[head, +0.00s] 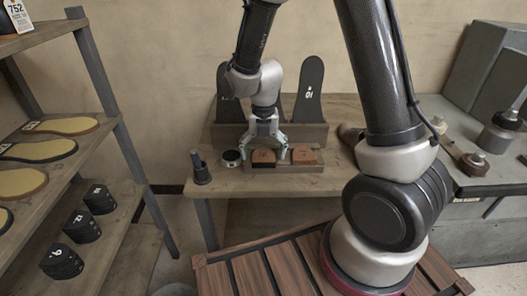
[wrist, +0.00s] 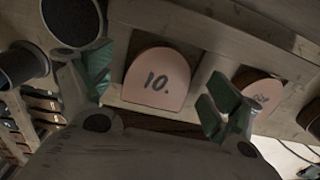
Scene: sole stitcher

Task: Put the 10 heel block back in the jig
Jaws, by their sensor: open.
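The 10 heel block (wrist: 153,80), a tan rounded piece marked "10.", lies flat in a recess of the wooden jig (wrist: 205,62). In the head view the block (head: 263,156) shows below my gripper (head: 263,151), in the left part of the jig (head: 316,168) on the bench. My gripper is open, with one green-padded finger on each side of the block. The wrist view shows my gripper (wrist: 158,92) with clear gaps between both fingers and the block. A second tan block (wrist: 258,88) sits to the right in the jig, its mark hard to read.
A dark cylinder (head: 200,168) and a small round tin (head: 230,158) stand left of the jig. Tall black sole shapes (head: 309,90) stand in a wooden rack behind. Shelves (head: 85,145) with insoles and black blocks are at the left, a grey machine (head: 480,120) at the right.

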